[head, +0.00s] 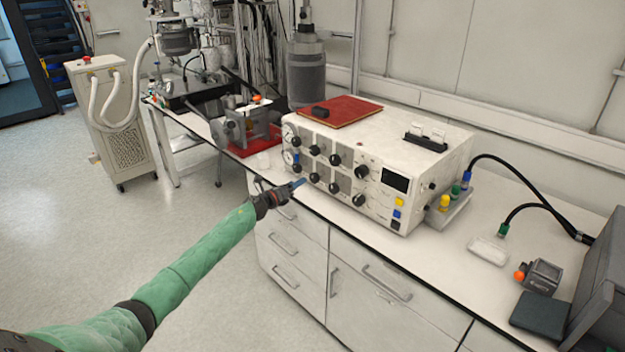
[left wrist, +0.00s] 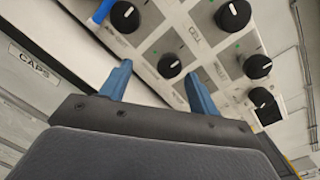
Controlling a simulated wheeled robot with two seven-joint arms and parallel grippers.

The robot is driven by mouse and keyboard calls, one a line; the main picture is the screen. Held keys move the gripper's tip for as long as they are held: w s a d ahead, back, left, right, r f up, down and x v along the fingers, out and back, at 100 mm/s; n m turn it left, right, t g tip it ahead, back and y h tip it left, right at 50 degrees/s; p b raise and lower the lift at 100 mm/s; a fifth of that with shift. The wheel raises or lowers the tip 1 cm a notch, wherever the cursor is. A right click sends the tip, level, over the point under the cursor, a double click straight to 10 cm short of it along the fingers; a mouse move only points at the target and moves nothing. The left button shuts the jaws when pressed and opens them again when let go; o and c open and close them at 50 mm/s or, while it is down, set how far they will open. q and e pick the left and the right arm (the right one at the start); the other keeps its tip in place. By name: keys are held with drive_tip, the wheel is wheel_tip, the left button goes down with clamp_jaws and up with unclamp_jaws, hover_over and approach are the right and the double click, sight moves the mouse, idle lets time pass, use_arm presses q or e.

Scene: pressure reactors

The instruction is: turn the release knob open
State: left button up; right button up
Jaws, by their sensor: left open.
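A white instrument box (head: 400,150) stands on the bench, its front panel carrying two gauges and rows of black round knobs. I cannot read which knob is labelled release. My left gripper (head: 298,184) is just in front of the lower left part of the panel, its blue fingers pointing at it. In the left wrist view the open blue fingers (left wrist: 158,85) are apart and empty. A black knob (left wrist: 169,66) lies ahead, between the fingertip directions. More black knobs (left wrist: 232,15) (left wrist: 125,17) and a small blue part (left wrist: 103,11) are around it. Contact is not visible.
A red folder (head: 340,110) and a black holder (head: 426,140) lie on the box. Bench drawers (head: 370,290) are below the gripper. A metal vise-like device (head: 240,128) stands left of the box. Cables and a small grey device (head: 540,275) are at right.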

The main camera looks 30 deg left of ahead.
sight(312, 178)
use_arm(q)
drive_tip(key=w+d+m, duration=0.1)
drive_tip(key=w, duration=0.1)
drive_tip(key=w+d+h+p, duration=0.1)
drive_tip(key=w+d+m+p, duration=0.1)
drive_tip(key=w+d, duration=0.1)
drive_tip(key=shift+w+r+m+h, duration=0.1)
drive_tip(key=shift+w+m+h, duration=0.2)
drive_tip(key=shift+w, duration=0.05)
drive_tip(key=shift+w+d+p, duration=0.2)
drive_tip(key=shift+w+p, duration=0.15)
drive_tip(key=shift+w, duration=0.2)
use_arm(e)
drive_tip(key=shift+t, duration=0.4)
drive_tip(key=shift+s+d+f, duration=0.3)
drive_tip(key=shift+d+f, duration=0.05)
drive_tip(key=shift+f, duration=0.45)
drive_tip(key=shift+s+d+f, duration=0.3)
drive_tip(key=shift+d+f, duration=0.1)
drive_tip(key=shift+f, duration=0.4)
drive_tip(key=shift+s+d+f, duration=0.3)
drive_tip(key=shift+d+f, duration=0.05)
drive_tip(key=shift+f, duration=0.45)
use_arm(q)
drive_tip(key=c, duration=1)
use_arm(e)
drive_tip(key=shift+d, duration=0.1)
